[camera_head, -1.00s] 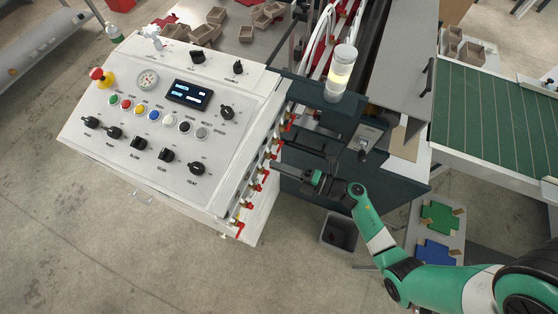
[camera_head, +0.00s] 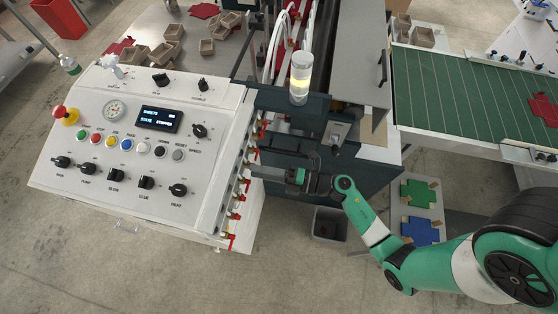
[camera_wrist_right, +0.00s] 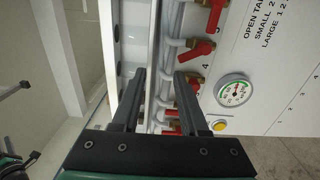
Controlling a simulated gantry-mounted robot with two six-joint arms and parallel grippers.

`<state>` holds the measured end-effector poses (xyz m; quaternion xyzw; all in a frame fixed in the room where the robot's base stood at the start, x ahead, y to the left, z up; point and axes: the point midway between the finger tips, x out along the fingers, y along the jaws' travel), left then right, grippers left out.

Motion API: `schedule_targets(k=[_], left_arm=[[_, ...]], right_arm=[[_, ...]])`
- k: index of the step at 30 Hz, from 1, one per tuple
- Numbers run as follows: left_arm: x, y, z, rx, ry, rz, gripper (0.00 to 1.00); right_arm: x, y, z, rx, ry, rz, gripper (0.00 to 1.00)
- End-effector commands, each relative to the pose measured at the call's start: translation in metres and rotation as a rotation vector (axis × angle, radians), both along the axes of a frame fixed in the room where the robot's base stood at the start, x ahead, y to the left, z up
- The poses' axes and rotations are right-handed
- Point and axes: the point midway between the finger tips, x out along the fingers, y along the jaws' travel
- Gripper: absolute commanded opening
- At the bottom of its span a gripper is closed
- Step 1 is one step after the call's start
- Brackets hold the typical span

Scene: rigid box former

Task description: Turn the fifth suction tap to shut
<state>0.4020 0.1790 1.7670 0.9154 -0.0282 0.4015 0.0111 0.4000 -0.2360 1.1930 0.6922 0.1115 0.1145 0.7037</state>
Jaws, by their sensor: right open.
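A row of several red-handled suction taps (camera_head: 241,181) runs down the right side of the white control panel (camera_head: 110,212). In the right wrist view, red tap handles (camera_wrist_right: 200,49) stand out from a white plate; one handle (camera_wrist_right: 213,14) is at the top edge and others are lower, partly hidden behind a finger. A digit beside the middle handle looks like 4. My right gripper (camera_head: 258,172) points left at the taps in the head view. Its two fingers (camera_wrist_right: 161,74) are apart with no handle clearly between them. My left gripper is out of view.
A pressure gauge (camera_wrist_right: 234,91) and yellow button (camera_wrist_right: 219,125) sit beside the taps. A grey bin (camera_head: 329,224) is on the floor below.

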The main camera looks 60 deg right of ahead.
Motion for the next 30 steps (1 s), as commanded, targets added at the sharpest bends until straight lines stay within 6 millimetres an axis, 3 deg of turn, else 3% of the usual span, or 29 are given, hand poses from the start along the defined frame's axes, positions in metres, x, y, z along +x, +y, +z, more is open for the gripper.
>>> schedule_targets(k=[1, 5, 9, 15, 20, 30], left_arm=[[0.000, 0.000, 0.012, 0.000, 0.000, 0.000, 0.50], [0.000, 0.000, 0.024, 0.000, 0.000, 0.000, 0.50], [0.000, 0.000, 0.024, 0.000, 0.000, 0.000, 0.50], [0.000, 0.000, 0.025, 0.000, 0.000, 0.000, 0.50], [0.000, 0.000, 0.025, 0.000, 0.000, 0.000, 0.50], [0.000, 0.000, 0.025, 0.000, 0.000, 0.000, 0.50]], right_arm=[[-0.009, 0.006, 0.017, -0.001, 0.001, 0.001, 0.44], [-0.030, 0.018, 0.046, -0.001, 0.000, 0.001, 0.44], [-0.063, 0.037, 0.056, 0.002, 0.005, 0.001, 0.44], [-0.095, 0.056, 0.071, 0.001, 0.003, 0.001, 0.44], [-0.105, 0.062, 0.077, 0.000, 0.001, 0.001, 0.44], [-0.105, 0.062, 0.077, 0.011, 0.005, -0.001, 0.44]])
